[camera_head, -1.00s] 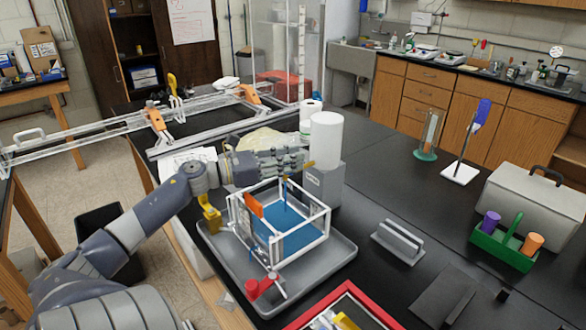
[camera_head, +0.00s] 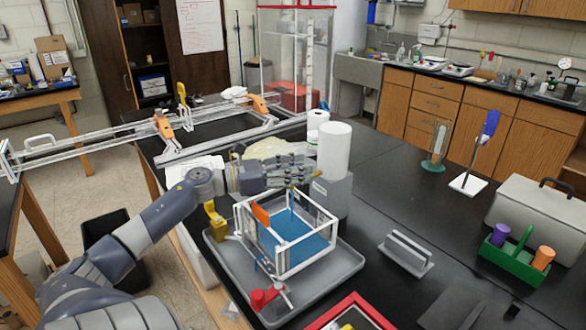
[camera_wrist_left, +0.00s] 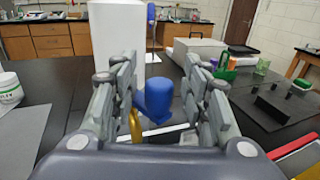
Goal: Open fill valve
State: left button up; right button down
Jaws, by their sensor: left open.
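My left gripper (camera_head: 306,172) reaches in from the left, above the clear frame-like tank (camera_head: 304,266) with blue inside, near the white cylinder (camera_head: 334,150) on its grey stand (camera_head: 333,197). In the left wrist view its two fingers (camera_wrist_left: 160,105) are spread apart. A rounded blue part (camera_wrist_left: 158,97) shows between them, with a gap on each side. A small yellow part (camera_wrist_left: 135,128) is beside the left finger. I cannot tell for certain which part is the fill valve. The fingers partly hide this area in the head view. My right gripper is not in view.
The tank stands in a grey tray (camera_head: 342,273) with a red part (camera_head: 263,298) at its front. A yellow part (camera_head: 215,222) is at the tray's left. A grey bracket (camera_head: 406,254) and green caddy (camera_head: 512,262) are to the right. Black bench surface between them is clear.

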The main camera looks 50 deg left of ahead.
pick_arm(q)
jog(key=shift+s+a, duration=0.1)
jog(key=v, duration=1.1)
jog(key=shift+s, duration=0.4)
jog(key=shift+a, duration=0.1)
